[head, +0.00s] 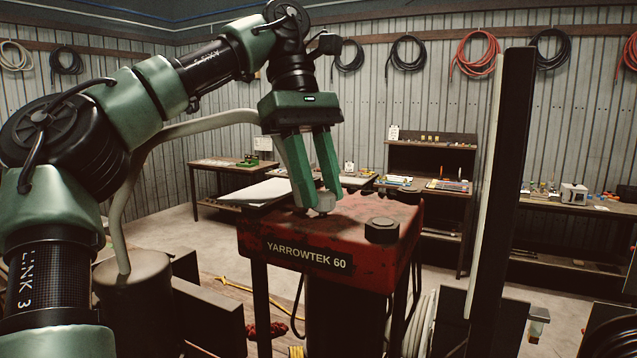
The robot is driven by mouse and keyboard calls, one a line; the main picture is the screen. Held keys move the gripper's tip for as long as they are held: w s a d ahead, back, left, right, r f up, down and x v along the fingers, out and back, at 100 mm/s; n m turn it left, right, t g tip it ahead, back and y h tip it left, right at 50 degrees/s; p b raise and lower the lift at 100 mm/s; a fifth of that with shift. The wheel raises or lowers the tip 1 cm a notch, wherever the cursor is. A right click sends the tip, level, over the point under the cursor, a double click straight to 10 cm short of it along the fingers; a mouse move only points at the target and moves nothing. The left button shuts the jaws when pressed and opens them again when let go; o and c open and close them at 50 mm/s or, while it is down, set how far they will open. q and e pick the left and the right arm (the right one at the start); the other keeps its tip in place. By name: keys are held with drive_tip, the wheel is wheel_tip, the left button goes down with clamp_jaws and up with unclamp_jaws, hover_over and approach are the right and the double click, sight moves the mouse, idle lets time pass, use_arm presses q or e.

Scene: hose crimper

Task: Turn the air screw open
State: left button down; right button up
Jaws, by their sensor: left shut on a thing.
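My right gripper is not in view.
A tall dark post (503,180) rises to the right. Benches with small items line the back wall.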

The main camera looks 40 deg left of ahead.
use_arm(q)
drive_tip(key=shift+f, duration=0.2)
drive_tip(key=c, duration=1.1)
unclamp_jaws()
drive_tip(key=shift+d+r, duration=0.1)
